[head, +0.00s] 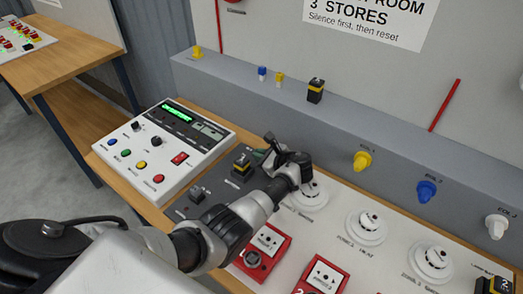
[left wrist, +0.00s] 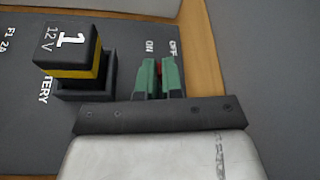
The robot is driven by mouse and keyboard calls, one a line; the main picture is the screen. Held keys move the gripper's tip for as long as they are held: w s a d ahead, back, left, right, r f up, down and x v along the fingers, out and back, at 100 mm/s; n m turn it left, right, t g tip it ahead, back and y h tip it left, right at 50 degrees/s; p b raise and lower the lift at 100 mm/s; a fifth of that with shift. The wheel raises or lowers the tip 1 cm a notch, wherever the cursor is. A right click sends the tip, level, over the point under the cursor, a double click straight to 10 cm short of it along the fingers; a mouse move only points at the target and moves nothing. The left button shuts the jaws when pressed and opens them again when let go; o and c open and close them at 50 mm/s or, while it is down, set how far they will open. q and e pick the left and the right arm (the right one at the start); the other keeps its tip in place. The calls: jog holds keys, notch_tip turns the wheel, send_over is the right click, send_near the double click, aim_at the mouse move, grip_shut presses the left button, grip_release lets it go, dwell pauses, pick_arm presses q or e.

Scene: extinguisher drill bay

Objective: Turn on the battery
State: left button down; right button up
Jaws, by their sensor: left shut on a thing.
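My left gripper (head: 266,152) is over the dark battery panel, beside the black and yellow battery block (head: 242,165). In the left wrist view its green fingertips (left wrist: 159,76) are shut on a small red switch (left wrist: 159,66), of which only a sliver shows between them. The switch sits between the printed words ON and OFF; which way it is set I cannot tell. The battery block (left wrist: 70,55), marked 1 and 12 V, stands in its socket left of the fingers. In the head view my gripper hides the switch. My right gripper is not in view.
A white control panel (head: 160,152) with a green-lit display and coloured buttons lies to the left. Round white detectors (head: 366,226) and red call points (head: 263,250) lie to the right. Another black and yellow block (head: 315,90) stands on the grey ledge behind.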

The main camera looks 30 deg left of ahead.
pick_arm(q)
jog(key=shift+s+n+t, duration=0.15)
jog(key=shift+n+t, duration=0.15)
dwell(0.4)
jog(key=c, duration=1.3)
grip_release()
jog(key=v, duration=0.7)
jog(key=shift+s+d, duration=0.1)
jog(key=shift+d, duration=0.15)
